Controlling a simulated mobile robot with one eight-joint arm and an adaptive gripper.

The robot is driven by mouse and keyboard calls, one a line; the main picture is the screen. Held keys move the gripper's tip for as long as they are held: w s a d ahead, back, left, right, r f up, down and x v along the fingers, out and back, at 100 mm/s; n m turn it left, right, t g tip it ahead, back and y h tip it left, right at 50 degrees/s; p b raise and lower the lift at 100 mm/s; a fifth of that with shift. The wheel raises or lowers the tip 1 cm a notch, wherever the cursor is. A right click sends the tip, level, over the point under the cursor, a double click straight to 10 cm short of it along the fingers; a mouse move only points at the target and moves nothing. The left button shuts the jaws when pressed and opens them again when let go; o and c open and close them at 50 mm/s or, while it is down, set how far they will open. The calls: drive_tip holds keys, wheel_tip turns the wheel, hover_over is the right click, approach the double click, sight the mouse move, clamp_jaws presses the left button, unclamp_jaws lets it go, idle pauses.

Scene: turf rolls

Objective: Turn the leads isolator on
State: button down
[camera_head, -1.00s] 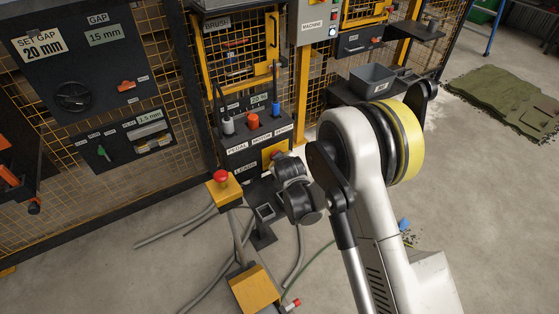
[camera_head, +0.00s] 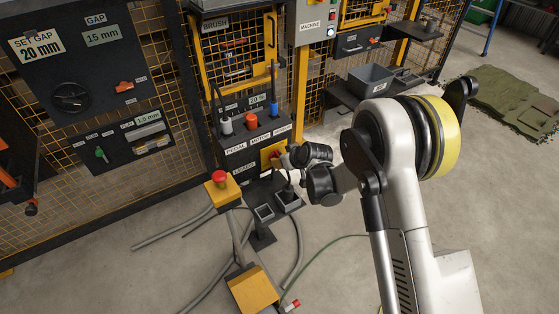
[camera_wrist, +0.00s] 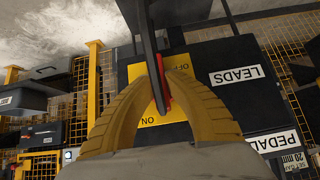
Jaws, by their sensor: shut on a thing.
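The leads isolator is a yellow plate (camera_wrist: 178,88) with OFF and ON lettering and a red handle (camera_wrist: 166,92), on a black box beside the LEADS label (camera_wrist: 237,75). In the head view its yellow plate (camera_head: 268,153) shows on the front of the dark box, partly hidden by my wrist. My gripper (camera_wrist: 158,78) is shut on the red handle, its two tan fingers converging there. In the head view my gripper (camera_head: 280,160) reaches the plate from the right. A dark bar across the wrist view hides part of the handle; I cannot tell its exact setting.
A red stop button on a yellow box (camera_head: 220,178) stands just left of my gripper. Black levers (camera_head: 273,90) rise above the box. Cables and a yellow pedal (camera_head: 253,289) lie on the floor below. A grey bin (camera_head: 370,79) sits behind right.

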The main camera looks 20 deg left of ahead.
drive_tip(key=shift+d+f, duration=0.1)
drive_tip(key=c, duration=1.4)
unclamp_jaws()
drive_tip(key=v, duration=1.2)
